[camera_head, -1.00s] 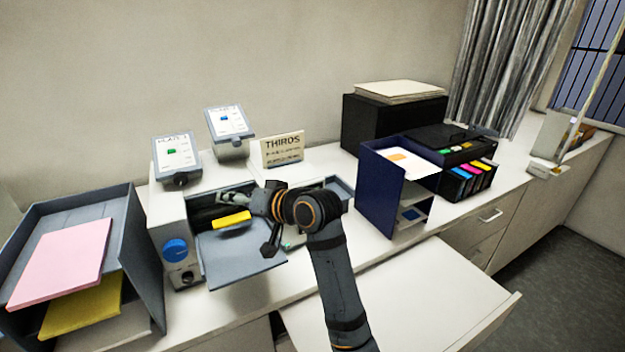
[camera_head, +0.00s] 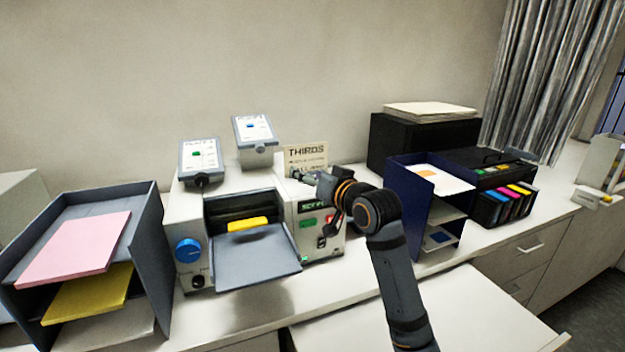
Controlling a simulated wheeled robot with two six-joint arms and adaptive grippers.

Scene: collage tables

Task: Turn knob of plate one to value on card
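The plate one panel (camera_head: 199,151) stands tilted on top of the white machine, left of centre. Its dark knob (camera_head: 201,182) sits at its lower edge; its setting is too small to read. A second plate panel (camera_head: 253,129) stands behind to the right, with a knob under it. The cream card (camera_head: 306,158) reads "THIRDS" on top; its smaller lines are unreadable. My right gripper (camera_head: 303,177) is over the machine's right part, in front of the card and apart from the plate one knob. Its fingers are too small to judge. My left gripper is out of view.
The machine (camera_head: 187,221) has a blue knob (camera_head: 187,250), a grey tray (camera_head: 257,262) with a yellow block (camera_head: 248,224), and a lit green display (camera_head: 312,206). A grey paper rack (camera_head: 152,235) stands left, a navy rack (camera_head: 408,205) right.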

